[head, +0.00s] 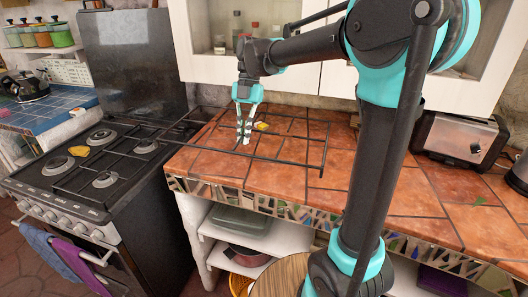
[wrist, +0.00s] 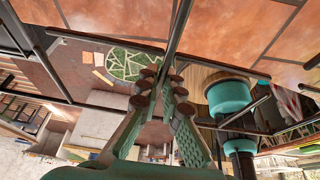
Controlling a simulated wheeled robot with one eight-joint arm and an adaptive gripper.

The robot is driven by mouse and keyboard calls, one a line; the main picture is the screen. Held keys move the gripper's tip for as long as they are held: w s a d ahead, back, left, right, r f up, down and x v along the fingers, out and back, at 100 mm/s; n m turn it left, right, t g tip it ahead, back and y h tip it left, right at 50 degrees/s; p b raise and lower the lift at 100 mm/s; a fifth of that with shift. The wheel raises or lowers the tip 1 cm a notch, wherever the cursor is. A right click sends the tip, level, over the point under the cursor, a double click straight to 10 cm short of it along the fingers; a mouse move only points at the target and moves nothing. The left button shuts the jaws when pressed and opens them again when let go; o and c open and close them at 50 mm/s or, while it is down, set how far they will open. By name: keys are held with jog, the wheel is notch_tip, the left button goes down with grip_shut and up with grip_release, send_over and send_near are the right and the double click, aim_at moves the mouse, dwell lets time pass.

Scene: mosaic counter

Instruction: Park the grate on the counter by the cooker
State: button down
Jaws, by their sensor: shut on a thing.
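The grate (head: 283,161) is a thin black wire frame with long bars. In the head view it spans the left part of the tiled counter (head: 345,178), and its left bars reach toward the cooker (head: 140,195). My gripper (head: 244,140) points down and is shut on a grate bar. In the wrist view a dark bar (wrist: 181,28) runs into the closed fingertips (wrist: 165,88). I cannot tell whether the grate touches the counter or hovers just above it. Black bars also lie across the cooker's burners (head: 104,179).
A yellow item (head: 261,126) lies on the counter behind my gripper, and another (head: 78,151) lies on the cooker top. A toaster (head: 461,137) stands at the right. The cooker's raised lid (head: 135,60) stands behind it. The counter right of the grate looks clear.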

jog(key=shift+w+d, duration=0.2)
jog(key=shift+w+d+f, duration=0.1)
jog(key=shift+f, duration=4.85)
jog(key=shift+f, duration=0.1)
jog(key=c, duration=1.7)
grip_release()
jog(key=v, duration=1.2)
